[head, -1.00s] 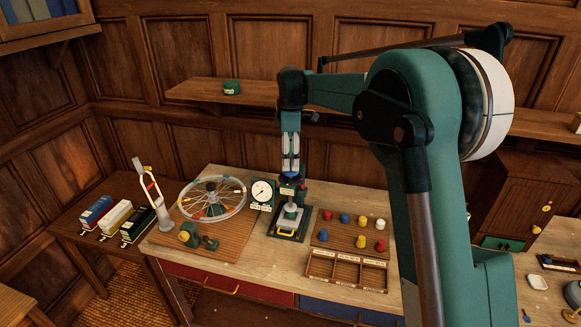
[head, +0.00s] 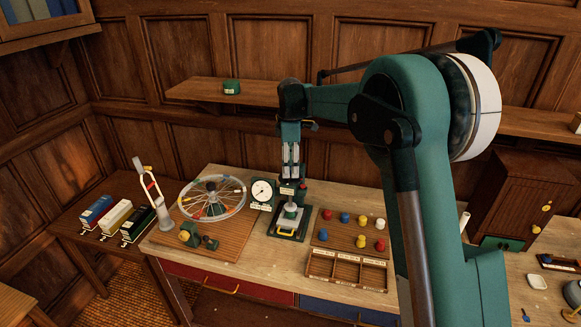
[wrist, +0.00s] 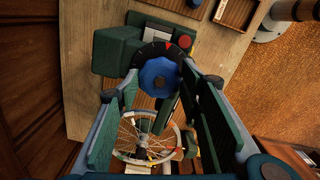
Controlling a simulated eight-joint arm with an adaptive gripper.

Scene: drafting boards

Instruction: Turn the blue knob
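The blue knob (wrist: 160,76) is a scalloped round knob on a black dial with a red mark, on top of the green press (head: 289,222). In the wrist view it sits between the tips of my two fingers. My gripper (head: 291,178) points down over the press in the head view, and it also shows in the wrist view (wrist: 160,84). Its fingers are spread, one on each side of the knob. I cannot tell whether either finger touches it. In the head view the gripper hides most of the knob.
A round gauge (head: 262,192) and a spoked wheel (head: 212,198) stand left of the press. A board with several coloured knobs (head: 346,238) and a divided wooden tray (head: 345,271) lie to its right. A shelf (head: 200,92) runs behind my arm.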

